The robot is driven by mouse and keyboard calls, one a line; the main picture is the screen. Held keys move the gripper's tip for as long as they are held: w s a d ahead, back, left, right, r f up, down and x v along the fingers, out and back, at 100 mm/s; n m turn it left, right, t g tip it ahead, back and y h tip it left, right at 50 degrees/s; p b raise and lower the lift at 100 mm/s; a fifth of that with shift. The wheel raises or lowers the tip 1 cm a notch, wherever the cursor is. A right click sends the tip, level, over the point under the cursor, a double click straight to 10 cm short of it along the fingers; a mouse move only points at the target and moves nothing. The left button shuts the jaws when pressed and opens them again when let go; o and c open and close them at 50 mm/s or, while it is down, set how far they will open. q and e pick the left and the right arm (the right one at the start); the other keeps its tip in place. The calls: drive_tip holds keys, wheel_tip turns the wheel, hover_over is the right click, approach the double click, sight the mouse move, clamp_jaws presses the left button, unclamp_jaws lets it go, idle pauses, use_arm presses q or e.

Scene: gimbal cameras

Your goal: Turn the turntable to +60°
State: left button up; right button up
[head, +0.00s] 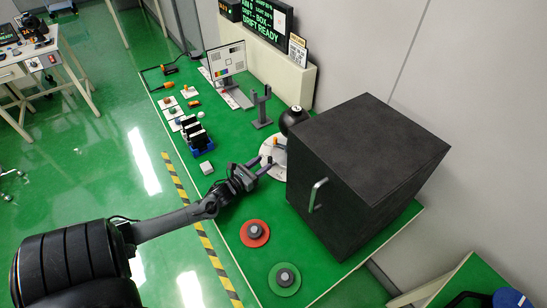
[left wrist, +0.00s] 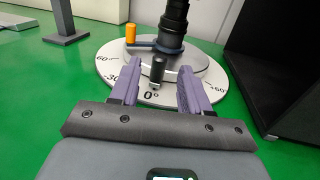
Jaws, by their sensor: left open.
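The turntable (head: 267,153) is a pale round disc on the green bench, partly hidden by the black box. A short black upright peg (left wrist: 157,72) stands just above the 0° mark. An orange knob (left wrist: 130,33) on a blue lever is at the far left of the disc, beside a black column (left wrist: 174,22). My left gripper (head: 263,165) is open at the disc's near edge, its purple fingers (left wrist: 160,80) on either side of the peg, with gaps visible.
A large black box (head: 360,160) with a metal handle stands close right of the turntable. A grey stand (head: 262,107) is behind it. Red (head: 254,233) and green (head: 284,279) round pads lie in front.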

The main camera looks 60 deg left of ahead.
sight(273, 161)
use_arm(q)
drive_tip(key=shift+b+x, duration=0.55)
drive_tip(key=shift+x, duration=3)
drive_tip(key=shift+c, duration=0.3)
clamp_jaws()
